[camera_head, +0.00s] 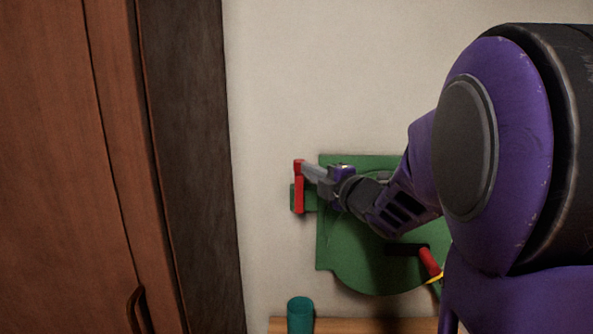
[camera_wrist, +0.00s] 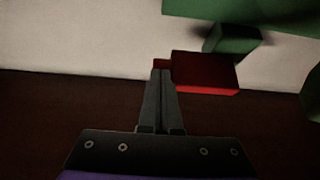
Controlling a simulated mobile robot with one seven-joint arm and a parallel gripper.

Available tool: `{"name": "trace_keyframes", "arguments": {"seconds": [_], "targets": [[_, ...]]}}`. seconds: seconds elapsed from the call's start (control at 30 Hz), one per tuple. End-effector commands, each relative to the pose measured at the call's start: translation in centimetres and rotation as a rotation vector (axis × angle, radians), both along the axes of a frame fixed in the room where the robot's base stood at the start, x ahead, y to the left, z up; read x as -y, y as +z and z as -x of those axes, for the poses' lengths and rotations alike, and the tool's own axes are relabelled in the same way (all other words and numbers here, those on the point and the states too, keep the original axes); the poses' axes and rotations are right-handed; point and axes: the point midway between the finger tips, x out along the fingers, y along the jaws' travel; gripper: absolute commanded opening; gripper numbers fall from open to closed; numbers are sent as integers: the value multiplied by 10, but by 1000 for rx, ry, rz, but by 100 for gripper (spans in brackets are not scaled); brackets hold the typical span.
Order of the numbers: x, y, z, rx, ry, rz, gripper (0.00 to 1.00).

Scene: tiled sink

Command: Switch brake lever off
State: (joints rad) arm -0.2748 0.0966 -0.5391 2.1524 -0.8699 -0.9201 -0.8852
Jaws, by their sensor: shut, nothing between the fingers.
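The red brake lever (camera_head: 299,190) stands upright on a small green mount (camera_head: 309,198) at the left edge of a green panel (camera_head: 345,255) on the wall. My gripper (camera_head: 308,170) is shut and empty, with its fingertips at the lever's upper end in the head view. In the wrist view the shut fingers (camera_wrist: 160,75) lie just left of the red lever (camera_wrist: 207,73), close against it. I cannot tell whether they touch. The green mount also shows in the wrist view (camera_wrist: 232,40), beyond the lever.
A second red handle (camera_head: 429,262) sits lower right on the panel, partly hidden by my arm. A teal cup-like object (camera_head: 300,315) stands at a wooden ledge (camera_head: 365,325) below. A brown wooden door (camera_head: 60,170) is at left. The wall above the panel is clear.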

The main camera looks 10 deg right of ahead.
Motion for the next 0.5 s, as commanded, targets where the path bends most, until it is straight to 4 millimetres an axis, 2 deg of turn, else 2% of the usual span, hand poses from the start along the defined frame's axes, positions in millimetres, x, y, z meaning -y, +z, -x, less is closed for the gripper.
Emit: {"name": "trace_keyframes", "arguments": {"seconds": [0.5], "targets": [[-7,3,-1,-11,0,62,0]]}}
